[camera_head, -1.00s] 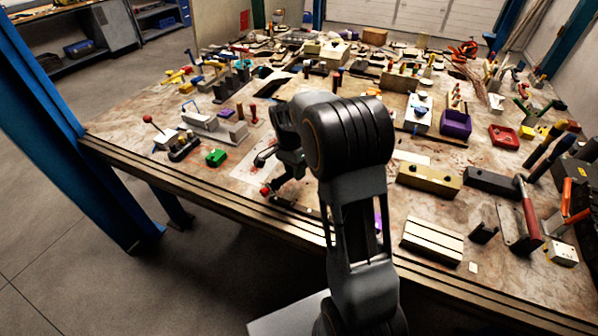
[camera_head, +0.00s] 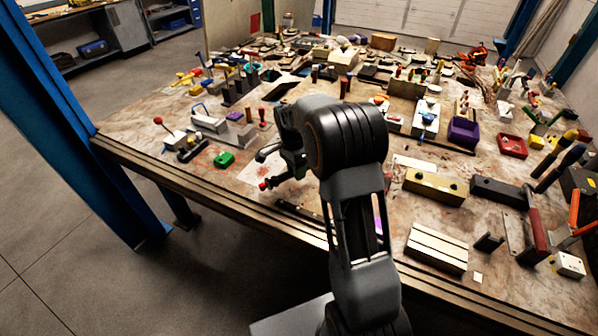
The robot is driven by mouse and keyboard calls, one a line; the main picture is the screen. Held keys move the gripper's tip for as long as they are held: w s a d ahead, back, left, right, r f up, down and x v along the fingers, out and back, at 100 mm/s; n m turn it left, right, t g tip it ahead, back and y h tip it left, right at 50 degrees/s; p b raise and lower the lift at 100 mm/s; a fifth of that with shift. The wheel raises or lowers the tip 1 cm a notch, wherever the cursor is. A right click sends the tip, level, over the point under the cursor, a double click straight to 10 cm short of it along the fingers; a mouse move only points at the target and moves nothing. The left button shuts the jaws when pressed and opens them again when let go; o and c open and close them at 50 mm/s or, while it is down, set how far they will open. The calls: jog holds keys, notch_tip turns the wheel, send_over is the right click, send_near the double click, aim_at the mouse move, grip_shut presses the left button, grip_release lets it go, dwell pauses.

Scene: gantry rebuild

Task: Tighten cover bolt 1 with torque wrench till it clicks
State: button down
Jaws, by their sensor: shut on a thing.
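My gripper (camera_head: 284,179) is low over the front edge area of the workbench, left of my arm's elbow. It is shut on a dark bar-like tool with a red end (camera_head: 264,186), which looks like the torque wrench. The red end points left, and the rest of the tool is hidden behind my gripper and arm. Cover bolt 1 and its cover cannot be made out. I cannot tell whether the tool touches anything.
A green block (camera_head: 224,159) and a grey fixture with a red-knobbed lever (camera_head: 172,134) stand to the left. A yellow block (camera_head: 434,187) and a ribbed pale block (camera_head: 437,247) lie right of my arm.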

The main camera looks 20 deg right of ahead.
jog(key=shift+w+a+m+p, duration=0.1)
jog(key=shift+w+m+p, duration=0.25)
jog(key=shift+w+m, duration=0.45)
jog(key=shift+w, duration=0.2)
jog(key=shift+r, duration=0.1)
jog(key=shift+w+m+y+p, duration=0.3)
jog(key=shift+w+m+p, duration=0.7)
jog(key=shift+w, duration=0.75)
jog(key=shift+s, duration=0.15)
